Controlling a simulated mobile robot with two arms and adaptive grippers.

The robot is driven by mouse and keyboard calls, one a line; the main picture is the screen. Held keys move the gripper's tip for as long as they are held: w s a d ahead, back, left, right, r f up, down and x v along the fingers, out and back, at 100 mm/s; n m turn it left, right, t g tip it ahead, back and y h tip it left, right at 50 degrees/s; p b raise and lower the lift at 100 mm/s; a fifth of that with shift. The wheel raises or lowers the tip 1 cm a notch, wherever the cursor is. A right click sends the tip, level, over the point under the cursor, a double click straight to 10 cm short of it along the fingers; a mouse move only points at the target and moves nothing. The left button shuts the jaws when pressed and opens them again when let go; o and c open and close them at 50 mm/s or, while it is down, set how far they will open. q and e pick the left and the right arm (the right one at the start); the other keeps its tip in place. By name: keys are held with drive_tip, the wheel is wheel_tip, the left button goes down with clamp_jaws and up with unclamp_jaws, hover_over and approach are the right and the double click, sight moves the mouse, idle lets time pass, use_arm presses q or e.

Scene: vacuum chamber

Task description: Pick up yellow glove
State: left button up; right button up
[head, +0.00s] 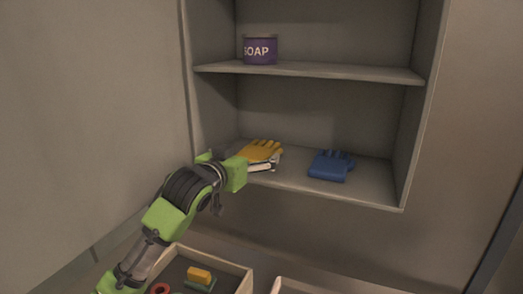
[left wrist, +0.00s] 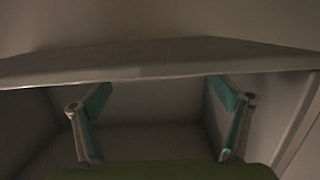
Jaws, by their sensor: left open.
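The yellow glove (head: 262,151) lies at the left of the lower shelf, fingers pointing up and right, in the head view. My left gripper (head: 252,169) is at the shelf's front edge, just below and left of the glove in the picture. A pale piece under the glove's front may be a gripper finger or another item; I cannot tell. In the left wrist view, the left gripper (left wrist: 160,90) is open with nothing between its teal-padded fingers. The glove does not show in that view. My right gripper is not in view.
A blue glove (head: 331,165) lies right on the lower shelf (head: 376,183). A purple soap tin (head: 260,50) stands on the upper shelf (head: 330,72). A shelf edge (left wrist: 160,68) crosses the wrist view. An open box (head: 234,267) below holds a yellow-and-green sponge (head: 199,276).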

sight(256, 154)
use_arm(q)
drive_tip(key=shift+w+d, duration=0.2)
drive_tip(key=shift+w, duration=0.1)
drive_tip(key=shift+d+f+p+x, duration=0.15)
drive_tip(key=shift+p+x, duration=0.45)
drive_tip(key=shift+x, duration=0.6)
drive_tip(key=shift+d+f+p+x, duration=0.15)
drive_tip(key=shift+p+x, duration=0.45)
drive_tip(key=shift+x, duration=0.55)
drive_tip(key=shift+s, duration=0.15)
drive_tip(key=c, duration=1.1)
